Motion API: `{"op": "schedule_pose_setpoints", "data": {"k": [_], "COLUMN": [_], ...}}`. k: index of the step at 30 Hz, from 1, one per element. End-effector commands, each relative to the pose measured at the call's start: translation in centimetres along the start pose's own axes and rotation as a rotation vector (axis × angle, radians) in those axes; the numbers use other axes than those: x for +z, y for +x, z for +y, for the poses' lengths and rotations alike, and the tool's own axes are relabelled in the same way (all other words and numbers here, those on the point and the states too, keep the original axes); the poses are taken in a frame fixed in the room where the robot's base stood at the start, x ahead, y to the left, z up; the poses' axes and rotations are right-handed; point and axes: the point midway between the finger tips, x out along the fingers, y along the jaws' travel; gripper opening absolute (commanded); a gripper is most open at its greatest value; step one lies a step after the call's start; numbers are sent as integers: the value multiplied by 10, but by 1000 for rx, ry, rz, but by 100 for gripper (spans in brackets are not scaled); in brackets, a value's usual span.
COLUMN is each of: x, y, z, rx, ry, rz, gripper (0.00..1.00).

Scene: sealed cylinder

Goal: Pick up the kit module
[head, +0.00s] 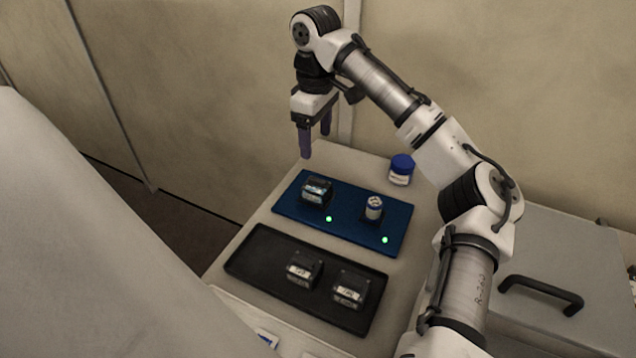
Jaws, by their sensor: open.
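A dark boxy module (315,190) with a pale label sits on the blue mat (350,226), toward its left end. Two similar dark modules, a left one (303,268) and a right one (348,288), sit in the black tray (262,262) in front. I cannot read the labels well enough to tell which is the kit module. My gripper (315,142) points down with its purple fingers apart and empty. It hangs above the far left part of the table, up and behind the module on the blue mat, touching nothing.
Two green lights show along the mat's front. A blue-lidded jar (401,170) stands behind the mat. A grey case (570,260) with a black handle is at right. Walls are close behind.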

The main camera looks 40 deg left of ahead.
Motion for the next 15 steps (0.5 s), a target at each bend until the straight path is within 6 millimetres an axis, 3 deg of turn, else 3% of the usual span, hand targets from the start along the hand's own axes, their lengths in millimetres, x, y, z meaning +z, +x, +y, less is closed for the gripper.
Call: {"op": "schedule_pose_setpoints", "data": {"k": [7, 15], "x": [0, 0], "y": [50, 74], "z": [-1, 0], "rx": [-3, 0], "ry": [0, 0], "rz": [-1, 0], "gripper": [71, 71]}}
